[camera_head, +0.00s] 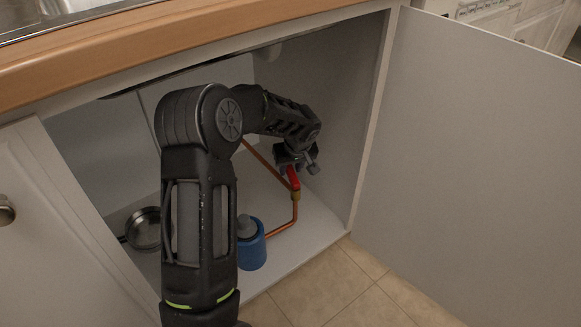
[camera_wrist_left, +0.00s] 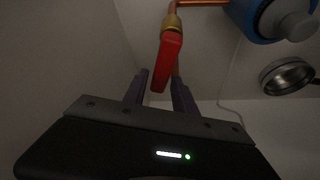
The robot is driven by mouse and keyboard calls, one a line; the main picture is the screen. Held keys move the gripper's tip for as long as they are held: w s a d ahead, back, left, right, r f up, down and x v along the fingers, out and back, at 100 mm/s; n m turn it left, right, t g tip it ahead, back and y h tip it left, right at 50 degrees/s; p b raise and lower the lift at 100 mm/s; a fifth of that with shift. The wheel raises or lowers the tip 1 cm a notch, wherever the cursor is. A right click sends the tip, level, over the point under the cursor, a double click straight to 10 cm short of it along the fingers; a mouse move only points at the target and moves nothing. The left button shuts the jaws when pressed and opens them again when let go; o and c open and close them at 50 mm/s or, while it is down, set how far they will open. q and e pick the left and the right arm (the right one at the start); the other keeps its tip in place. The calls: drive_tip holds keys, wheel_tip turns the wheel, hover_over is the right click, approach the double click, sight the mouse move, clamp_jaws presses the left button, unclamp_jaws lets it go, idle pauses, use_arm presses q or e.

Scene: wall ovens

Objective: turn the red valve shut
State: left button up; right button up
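The red valve handle (camera_head: 293,178) sits on a brass fitting of a copper pipe inside the open cabinet under the counter. In the left wrist view the red handle (camera_wrist_left: 166,62) points toward my left gripper (camera_wrist_left: 160,88). The gripper's two fingers are apart, with the handle's end between them and a gap visible on each side. In the head view my left gripper (camera_head: 300,164) is right above the handle, partly hidden by its own wrist. My right gripper is not in view.
A blue bottle (camera_head: 251,245) stands left of the pipe, and a steel pan (camera_head: 143,229) lies farther left on the cabinet floor. The cabinet's right wall (camera_head: 335,110) is close beside the gripper. The open door (camera_head: 480,170) extends to the right.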

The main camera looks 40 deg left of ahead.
use_arm(q)
clamp_jaws()
idle(1.1)
